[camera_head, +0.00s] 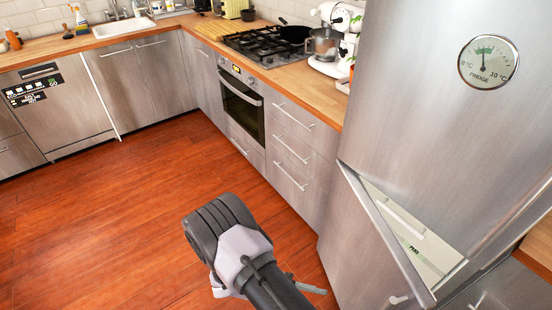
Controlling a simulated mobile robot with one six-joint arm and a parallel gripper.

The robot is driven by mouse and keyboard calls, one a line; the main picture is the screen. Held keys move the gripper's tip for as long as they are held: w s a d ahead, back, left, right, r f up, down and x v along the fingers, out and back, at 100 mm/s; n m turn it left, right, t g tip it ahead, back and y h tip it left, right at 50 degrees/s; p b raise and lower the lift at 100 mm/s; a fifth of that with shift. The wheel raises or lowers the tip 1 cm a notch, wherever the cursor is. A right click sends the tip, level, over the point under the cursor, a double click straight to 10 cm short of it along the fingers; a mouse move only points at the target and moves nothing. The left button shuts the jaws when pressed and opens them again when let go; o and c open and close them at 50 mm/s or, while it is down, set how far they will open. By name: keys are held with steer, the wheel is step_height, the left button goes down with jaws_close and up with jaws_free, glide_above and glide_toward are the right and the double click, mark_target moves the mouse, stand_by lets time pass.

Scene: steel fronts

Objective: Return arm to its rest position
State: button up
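My arm (225,235) shows at the lower middle of the view, over the wooden floor. A grey, rounded joint is at the top of the visible part, and a dark tube-like link runs from it down to the bottom edge. A thin grey piece, which looks like part of my gripper (310,288), sticks out to the right behind that link. The rest of the gripper is hidden, so its fingers cannot be made out. I see no object held. This piece is left of the steel fridge and apart from it in the picture.
The fridge's lower door (375,235) stands ajar, showing a pale interior. The upper door (450,110) with a round gauge looks closed. Oven (241,105), drawers (290,150) and dishwasher (60,110) look shut. The red-brown floor (110,210) to the left is clear.

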steer(key=s+a+r+m+t+y, duration=0.1)
steer(key=r+m+t+y, duration=0.3)
steer(key=r, duration=1.4)
steer(key=s+r+m+t+y, duration=0.3)
steer(key=r+m+y, duration=0.9)
steer(key=r, duration=0.6)
steer(key=shift+s+a+r+m+t+y, duration=0.15)
steer(key=shift+a+r+m+t+y, duration=0.25)
steer(key=shift+m+t, duration=0.5)
